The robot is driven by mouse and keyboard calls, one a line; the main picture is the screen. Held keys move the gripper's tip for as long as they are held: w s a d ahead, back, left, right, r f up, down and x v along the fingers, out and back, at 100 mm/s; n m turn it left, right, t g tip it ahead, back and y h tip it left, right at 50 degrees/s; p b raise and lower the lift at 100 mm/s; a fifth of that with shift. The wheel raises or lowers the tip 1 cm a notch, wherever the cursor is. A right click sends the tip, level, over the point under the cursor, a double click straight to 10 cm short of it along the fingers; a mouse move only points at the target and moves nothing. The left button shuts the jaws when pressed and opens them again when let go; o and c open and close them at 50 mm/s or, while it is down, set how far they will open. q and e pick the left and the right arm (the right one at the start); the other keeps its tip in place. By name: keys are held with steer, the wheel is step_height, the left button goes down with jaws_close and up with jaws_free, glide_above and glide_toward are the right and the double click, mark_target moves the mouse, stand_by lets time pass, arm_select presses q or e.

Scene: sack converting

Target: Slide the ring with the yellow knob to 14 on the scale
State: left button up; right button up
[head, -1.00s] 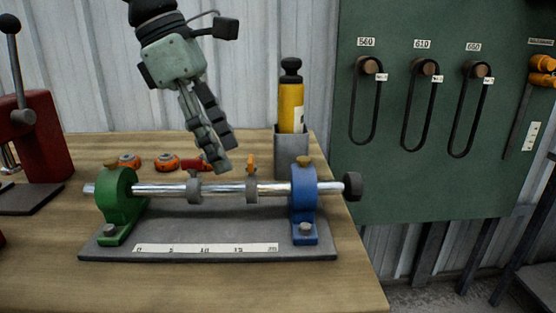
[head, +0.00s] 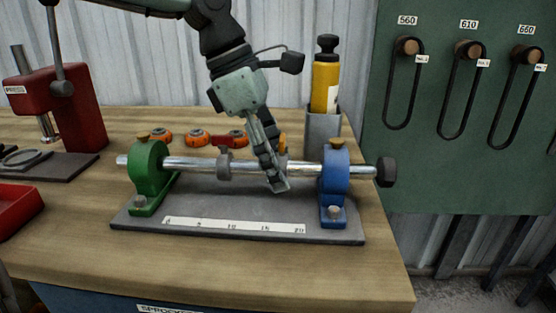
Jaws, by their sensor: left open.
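The ring with the yellow knob (head: 283,143) is on the polished rod (head: 195,164), right of the rod's middle; most of this ring is hidden behind my fingers. My left gripper (head: 276,186) is open, with its fingers pointing down at this ring and the tips crossing in front of the rod. I cannot tell whether they touch it. A second grey ring (head: 225,163) sits farther left on the rod. The white scale (head: 235,226), marked 0 to 20, lies on the grey base plate in front. My right gripper is not in view.
A green support (head: 150,170) and a blue support (head: 334,178) hold the rod, which has a black end knob (head: 386,171). A yellow bottle (head: 325,82) stands in a grey holder behind. A red press (head: 72,108) stands at left. Small orange parts lie behind the rod.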

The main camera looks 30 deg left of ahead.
arm_select(q)
jaws_close()
steer(key=shift+a, duration=0.25)
steer(key=shift+s+a, duration=0.35)
steer(key=shift+a, duration=0.25)
steer(key=shift+s+a, duration=0.3)
steer(key=shift+a, duration=0.25)
steer(key=shift+c, duration=2)
jaws_free()
steer(key=o, duration=0.4)
steer(key=shift+r, duration=0.25)
steer(key=v, duration=1.1)
steer(key=shift+a+r, duration=0.2)
steer(key=shift+r, duration=0.05)
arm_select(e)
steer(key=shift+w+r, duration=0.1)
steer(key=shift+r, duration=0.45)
arm_select(q)
steer(key=shift+s, duration=0.1)
